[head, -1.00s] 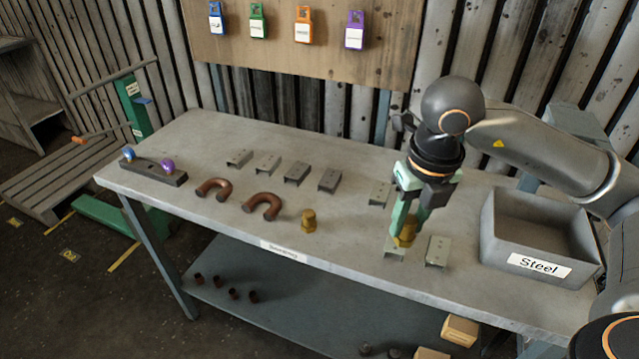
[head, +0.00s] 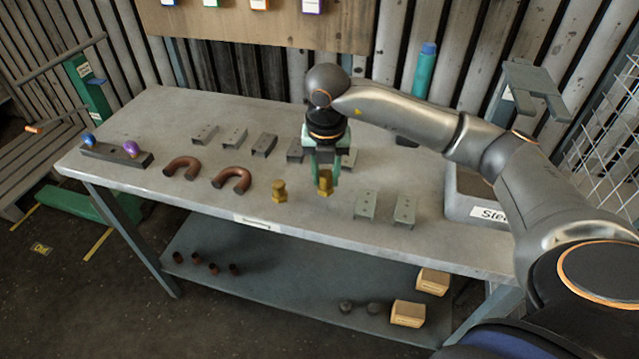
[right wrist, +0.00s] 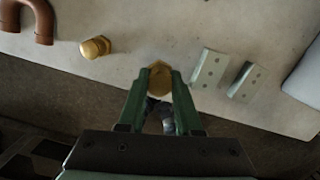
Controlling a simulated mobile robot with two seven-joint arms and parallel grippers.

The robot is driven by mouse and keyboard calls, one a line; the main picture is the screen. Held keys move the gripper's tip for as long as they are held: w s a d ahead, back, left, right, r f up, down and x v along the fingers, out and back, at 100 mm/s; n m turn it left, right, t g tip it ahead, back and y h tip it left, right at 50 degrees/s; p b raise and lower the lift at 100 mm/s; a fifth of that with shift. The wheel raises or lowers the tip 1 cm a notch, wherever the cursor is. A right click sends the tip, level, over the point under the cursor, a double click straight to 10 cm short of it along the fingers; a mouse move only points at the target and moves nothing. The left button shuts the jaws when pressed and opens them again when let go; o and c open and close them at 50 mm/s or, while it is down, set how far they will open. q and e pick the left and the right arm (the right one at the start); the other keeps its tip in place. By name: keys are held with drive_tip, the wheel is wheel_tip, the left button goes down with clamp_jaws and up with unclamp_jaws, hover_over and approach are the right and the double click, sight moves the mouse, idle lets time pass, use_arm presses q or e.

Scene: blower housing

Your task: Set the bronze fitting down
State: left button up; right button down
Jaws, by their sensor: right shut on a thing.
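My right gripper (head: 325,182) is shut on a bronze fitting (head: 325,184) over the front middle of the table. In the right wrist view the fitting (right wrist: 159,80) sits between the green fingertips (right wrist: 158,84). I cannot tell whether its base touches the tabletop. A second bronze fitting (head: 279,191) stands upright on the table to the left of the held one. It also shows in the right wrist view (right wrist: 95,47). My left gripper is not in view.
Two steel brackets (head: 366,205) (head: 404,211) lie right of the gripper, and several more lie behind. Copper U-bends (head: 232,180) lie to the left. A grey bin (head: 460,207) labelled Steel stands at the right, partly behind my arm. The table's front edge is close.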

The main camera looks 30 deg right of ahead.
sight(320, 189)
drive_tip(key=shift+w+a+f, duration=0.15)
drive_tip(key=shift+w+f, duration=0.4)
drive_tip(key=shift+f, duration=0.1)
drive_tip(key=shift+w+f+p, duration=0.15)
drive_tip(key=shift+f+p, duration=0.05)
drive_tip(key=shift+f, duration=0.7)
drive_tip(key=shift+w+f+p, duration=0.1)
drive_tip(key=shift+f+p, duration=0.1)
drive_tip(key=shift+f, duration=0.7)
drive_tip(key=shift+f, duration=0.2)
drive_tip(key=c, duration=0.6)
unclamp_jaws()
drive_tip(key=shift+r, duration=0.1)
